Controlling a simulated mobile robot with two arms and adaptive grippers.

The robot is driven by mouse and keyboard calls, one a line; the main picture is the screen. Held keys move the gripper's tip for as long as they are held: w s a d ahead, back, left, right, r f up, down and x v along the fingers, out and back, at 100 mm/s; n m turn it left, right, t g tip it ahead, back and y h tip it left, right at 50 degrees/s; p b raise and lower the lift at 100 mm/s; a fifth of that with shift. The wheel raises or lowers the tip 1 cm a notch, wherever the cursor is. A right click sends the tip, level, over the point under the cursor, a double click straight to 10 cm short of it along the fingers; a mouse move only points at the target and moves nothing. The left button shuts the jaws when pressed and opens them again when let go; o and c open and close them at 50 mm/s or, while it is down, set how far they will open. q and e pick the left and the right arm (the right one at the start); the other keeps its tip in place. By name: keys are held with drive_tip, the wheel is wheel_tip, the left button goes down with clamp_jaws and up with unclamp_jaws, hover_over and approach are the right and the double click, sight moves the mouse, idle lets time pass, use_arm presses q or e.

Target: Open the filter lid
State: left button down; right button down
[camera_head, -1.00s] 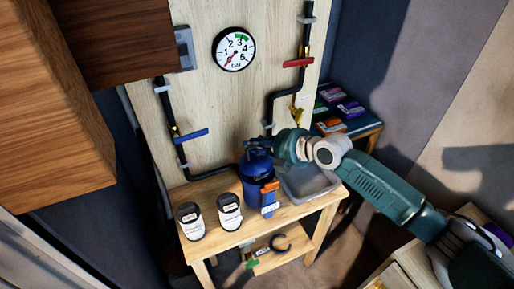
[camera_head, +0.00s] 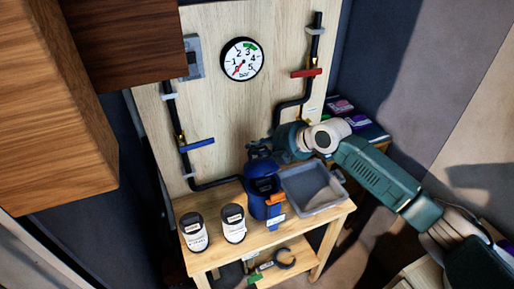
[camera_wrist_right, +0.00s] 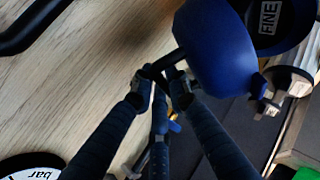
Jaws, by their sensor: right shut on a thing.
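The blue filter housing (camera_head: 257,205) stands on the wooden bench, with a pale label and an orange clip (camera_head: 275,199) on its side. Its blue lid (camera_head: 262,165) appears tilted back toward the board. In the right wrist view the domed lid (camera_wrist_right: 218,55) stands beside a dark round opening with a "FINE" label (camera_wrist_right: 268,17). My right gripper (camera_wrist_right: 160,75) is shut on a dark handle bar (camera_wrist_right: 168,64) at the lid's edge. In the head view the right gripper (camera_head: 268,143) is behind the lid, its fingertips partly hidden. My left gripper is not in view.
A grey tray (camera_head: 335,204) sits right of the housing, and two dark-capped jars (camera_head: 194,232) (camera_head: 233,224) left of it. Behind are black pipes with a blue valve handle (camera_head: 197,145), a red one (camera_head: 306,73) and a gauge (camera_head: 241,60). A lower shelf holds small items.

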drive_tip(key=c, duration=1.9)
unclamp_jaws()
drive_tip(key=shift+d, duration=0.1)
drive_tip(key=shift+c, duration=0.2)
drive_tip(key=shift+r, duration=0.1)
drive_tip(key=v, duration=1.1)
drive_tip(key=shift+s+d+r, duration=0.2)
drive_tip(key=shift+d+r, duration=0.05)
drive_tip(key=shift+d, duration=0.05)
